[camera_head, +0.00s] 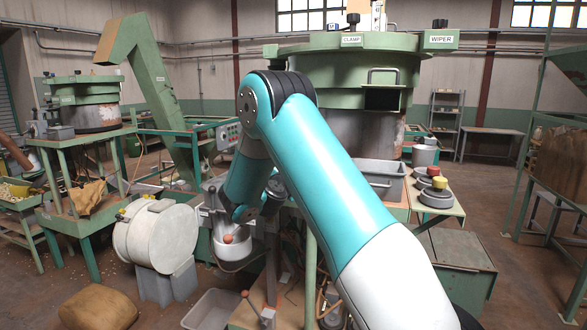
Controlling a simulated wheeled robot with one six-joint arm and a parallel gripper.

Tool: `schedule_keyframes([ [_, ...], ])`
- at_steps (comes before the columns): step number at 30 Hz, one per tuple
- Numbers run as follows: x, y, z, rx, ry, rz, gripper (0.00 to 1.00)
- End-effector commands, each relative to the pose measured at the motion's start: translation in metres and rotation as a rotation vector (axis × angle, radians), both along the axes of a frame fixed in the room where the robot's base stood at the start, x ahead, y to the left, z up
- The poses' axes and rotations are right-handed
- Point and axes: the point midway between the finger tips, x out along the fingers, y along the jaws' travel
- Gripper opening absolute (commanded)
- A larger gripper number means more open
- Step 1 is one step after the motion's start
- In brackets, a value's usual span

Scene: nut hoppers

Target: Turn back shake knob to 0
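No knob with a readable SHAKE label or 0 mark can be made out. A small control panel (229,135) with red buttons stands left of my elbow, partly hidden by my arm. The big green hopper (345,62) carries a CLAMP label (352,40) and a WIPER label (441,39). My arm crosses in front of it and bends down to the wrist. Small grey parts show beside the wrist, close to a pale round housing (232,247) with an orange ball knob (228,238). My gripper's fingers cannot be told apart there, nor whether they touch anything.
A cream drum (157,237) stands left of the wrist. A grey bin (212,310) and a brown sack (98,308) are on the floor. A grey tray (380,174) and a side table with weights (436,197) are right of my arm. Another hopper (85,92) is at left.

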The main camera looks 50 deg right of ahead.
Motion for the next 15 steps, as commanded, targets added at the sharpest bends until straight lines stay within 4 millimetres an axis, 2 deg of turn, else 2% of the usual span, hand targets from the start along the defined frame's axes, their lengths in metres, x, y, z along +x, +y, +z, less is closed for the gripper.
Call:
schedule_keyframes([
  [15,0.0003,0.0004,-0.001,-0.016,0.042,0.002,0.2],
])
